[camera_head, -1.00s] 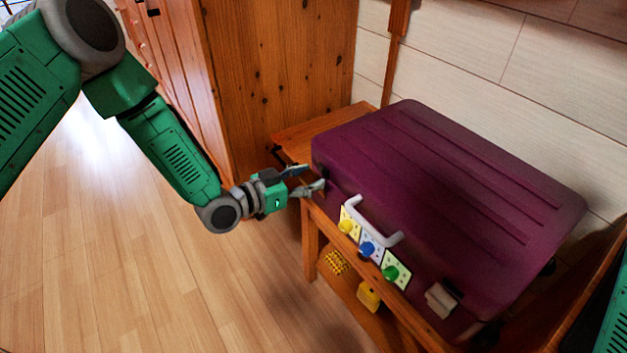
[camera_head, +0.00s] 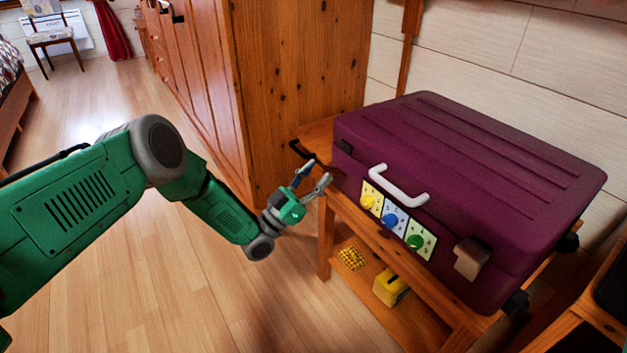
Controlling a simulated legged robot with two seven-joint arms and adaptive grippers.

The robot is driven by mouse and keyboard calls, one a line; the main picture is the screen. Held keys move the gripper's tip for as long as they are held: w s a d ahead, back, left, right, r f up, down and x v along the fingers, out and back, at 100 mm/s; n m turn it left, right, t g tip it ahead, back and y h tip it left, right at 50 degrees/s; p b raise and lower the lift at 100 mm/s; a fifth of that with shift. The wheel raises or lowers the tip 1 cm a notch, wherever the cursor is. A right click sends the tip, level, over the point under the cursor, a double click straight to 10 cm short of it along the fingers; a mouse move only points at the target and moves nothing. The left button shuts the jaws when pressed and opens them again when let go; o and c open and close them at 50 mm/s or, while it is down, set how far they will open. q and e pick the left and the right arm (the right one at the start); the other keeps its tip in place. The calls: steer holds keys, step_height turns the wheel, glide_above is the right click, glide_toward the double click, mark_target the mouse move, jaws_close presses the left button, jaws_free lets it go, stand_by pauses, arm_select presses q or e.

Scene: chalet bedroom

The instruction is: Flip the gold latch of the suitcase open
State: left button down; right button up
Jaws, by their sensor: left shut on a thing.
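The purple suitcase (camera_head: 480,165) lies flat and closed on a wooden bench. On its front are a white handle (camera_head: 398,186) and a tan-gold latch (camera_head: 470,257) toward the right end. A dark fitting (camera_head: 344,147) shows at the front's left end. My left gripper (camera_head: 321,170) is just left of the suitcase's left front corner, well away from the gold latch. Its two fingers point up and right and close on something small that I cannot make out. My right gripper is not in view.
Yellow, blue and green knobs (camera_head: 416,241) sit on panels below the handle. The bench's lower shelf holds a yellow box (camera_head: 390,287) and a yellow checked item (camera_head: 351,258). A wooden wardrobe (camera_head: 300,80) stands behind. The floor at left is clear.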

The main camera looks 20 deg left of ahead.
arm_select(q)
steer(key=shift+s+d+f+h, duration=0.15)
steer(key=shift+s+f+h, duration=0.15)
steer(key=shift+f, duration=0.25)
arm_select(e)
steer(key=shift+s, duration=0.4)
arm_select(q)
steer(key=c, duration=0.9)
jaws_free()
steer(key=shift+w+f, duration=0.1)
steer(key=shift+r, duration=0.2)
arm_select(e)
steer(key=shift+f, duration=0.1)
arm_select(q)
steer(key=v, duration=1.2)
steer(key=shift+w+f, duration=0.1)
steer(key=shift+f, duration=0.1)
